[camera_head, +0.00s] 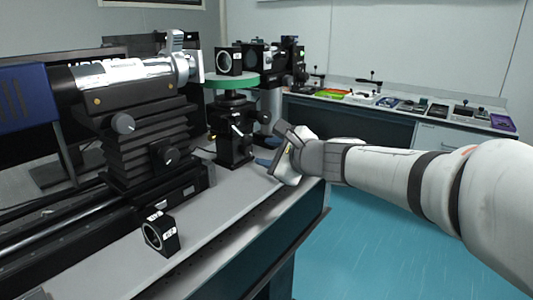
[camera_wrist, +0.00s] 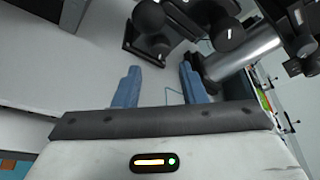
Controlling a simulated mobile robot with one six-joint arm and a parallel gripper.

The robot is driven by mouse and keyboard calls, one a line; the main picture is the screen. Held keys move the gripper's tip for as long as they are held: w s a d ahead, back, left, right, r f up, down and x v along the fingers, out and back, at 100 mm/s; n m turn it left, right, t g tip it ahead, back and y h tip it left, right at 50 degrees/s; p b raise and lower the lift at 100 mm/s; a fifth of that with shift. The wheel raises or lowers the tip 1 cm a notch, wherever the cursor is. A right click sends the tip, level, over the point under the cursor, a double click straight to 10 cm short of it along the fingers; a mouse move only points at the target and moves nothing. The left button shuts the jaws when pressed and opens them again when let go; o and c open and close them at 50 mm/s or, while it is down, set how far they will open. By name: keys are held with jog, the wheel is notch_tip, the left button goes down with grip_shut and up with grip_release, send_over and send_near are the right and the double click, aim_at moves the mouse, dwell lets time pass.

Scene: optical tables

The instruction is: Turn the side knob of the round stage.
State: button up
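The round stage (camera_head: 232,81) has a green disc top on a black post mount, left of centre in the head view. Small knobs (camera_head: 237,118) stick out from the mount below the disc; I cannot tell for certain which is the side knob. My gripper (camera_head: 268,153) is just right of the mount, low over the table edge. In the wrist view my gripper (camera_wrist: 160,71) shows two blue fingers spread apart with nothing between them. Dark rounded knobs (camera_wrist: 228,33) and a black base are beyond the fingertips, apart from them.
A silver-barrelled instrument on a black stepped stand (camera_head: 140,140) fills the left. A small black ring mount (camera_head: 160,234) stands on the front table (camera_head: 225,207). A metal post (camera_wrist: 243,57) is close to the right finger. Coloured trays (camera_head: 335,93) lie on the back bench.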

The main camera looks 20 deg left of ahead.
aim_at(248, 150)
jog(key=shift+w, duration=0.1)
jog(key=b+x, duration=0.1)
jog(key=x, duration=0.6)
jog(key=shift+w+a+f, duration=0.1)
jog(key=shift+w+a, duration=0.05)
jog(key=shift+a, duration=0.15)
jog(key=c, duration=0.7)
jog(key=shift+f, duration=0.1)
jog(key=shift+f+b, duration=0.15)
jog(key=shift+b, duration=1.1)
